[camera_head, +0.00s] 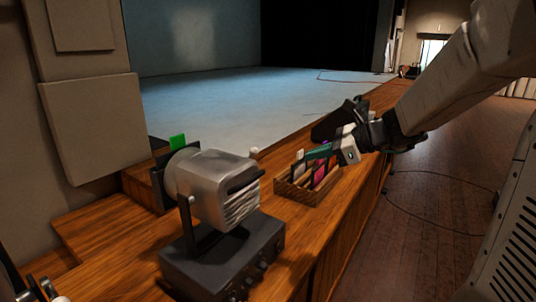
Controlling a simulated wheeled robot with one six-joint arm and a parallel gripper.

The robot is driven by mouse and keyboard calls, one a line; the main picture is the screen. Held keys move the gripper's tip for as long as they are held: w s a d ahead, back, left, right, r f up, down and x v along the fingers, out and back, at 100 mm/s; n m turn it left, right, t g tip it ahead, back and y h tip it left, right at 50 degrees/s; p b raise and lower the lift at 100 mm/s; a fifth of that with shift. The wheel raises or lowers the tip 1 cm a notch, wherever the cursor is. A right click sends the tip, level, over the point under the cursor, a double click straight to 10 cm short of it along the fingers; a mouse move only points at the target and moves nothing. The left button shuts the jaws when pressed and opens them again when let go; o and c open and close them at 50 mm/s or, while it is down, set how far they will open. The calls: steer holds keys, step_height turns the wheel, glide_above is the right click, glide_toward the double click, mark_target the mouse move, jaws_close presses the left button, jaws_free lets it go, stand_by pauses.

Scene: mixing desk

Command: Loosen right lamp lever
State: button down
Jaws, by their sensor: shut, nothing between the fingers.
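A grey metal lamp (218,190) with a slatted back stands in a dark yoke on a black control box (225,262) at the front of the wooden desk (290,232). A small light knob (191,200) shows on the yoke's near side. A black bar crosses the top of the housing. I cannot tell which part is the right lamp lever. My gripper (318,152) is shut and empty, above a wooden box of coloured cards, to the right of the lamp and well apart from it.
The wooden card box (292,195) stands behind and right of the lamp. A green card (177,142) shows behind the lamp. The desk's right edge drops to the floor, where a cable (430,224) lies.

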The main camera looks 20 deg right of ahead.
steer(key=w+a+f+m, duration=0.1)
steer(key=w+a+f, duration=0.1)
steer(key=w+a, duration=0.7)
steer(key=shift+w+f+m, duration=0.15)
steer(key=shift+m, duration=0.15)
steer(key=shift+w, duration=0.1)
